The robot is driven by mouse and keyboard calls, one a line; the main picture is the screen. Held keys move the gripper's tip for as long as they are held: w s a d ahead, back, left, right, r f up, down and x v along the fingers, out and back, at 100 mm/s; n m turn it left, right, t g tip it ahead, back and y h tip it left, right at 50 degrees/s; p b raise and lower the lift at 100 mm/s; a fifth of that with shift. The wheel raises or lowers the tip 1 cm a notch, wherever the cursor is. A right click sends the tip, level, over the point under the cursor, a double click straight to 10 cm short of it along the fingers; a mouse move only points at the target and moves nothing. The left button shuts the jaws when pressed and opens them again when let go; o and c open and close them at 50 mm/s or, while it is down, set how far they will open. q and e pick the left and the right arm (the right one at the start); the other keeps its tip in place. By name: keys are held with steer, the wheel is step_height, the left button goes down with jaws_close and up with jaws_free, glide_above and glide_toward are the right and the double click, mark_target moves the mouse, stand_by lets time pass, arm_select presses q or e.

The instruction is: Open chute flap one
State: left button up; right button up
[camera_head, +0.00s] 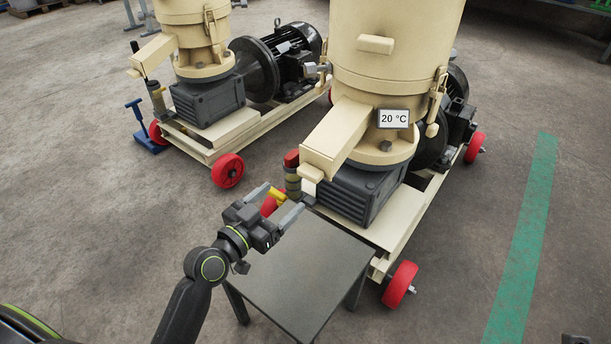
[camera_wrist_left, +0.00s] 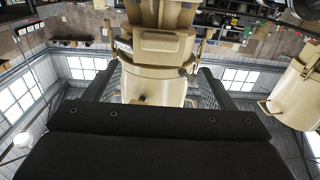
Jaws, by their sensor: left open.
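The near pellet mill (camera_head: 395,50) is cream, with a square chute (camera_head: 340,130) sloping down to the left. The end of the chute (camera_head: 318,163) faces my left gripper (camera_head: 284,198); I cannot make out whether its flap is open. My left gripper is open and empty, a little below and left of the chute end, with a gap between. In the left wrist view the chute (camera_wrist_left: 165,42) and mill body (camera_wrist_left: 155,85) show between the spread fingers (camera_wrist_left: 158,78). A second mill (camera_head: 195,30) with its own chute (camera_head: 153,53) stands at the back left. My right gripper is not seen.
A dark grey table (camera_head: 300,275) stands below my left gripper. Red wheels (camera_head: 400,284) carry the mill frame. Floor is free right, by the green stripe (camera_head: 525,240).

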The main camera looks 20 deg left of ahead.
mark_target(306, 176)
arm_select(q)
steer(key=x, duration=1)
steer(key=shift+b, duration=0.3)
steer(key=c, duration=1.4)
steer(key=shift+s, duration=0.1)
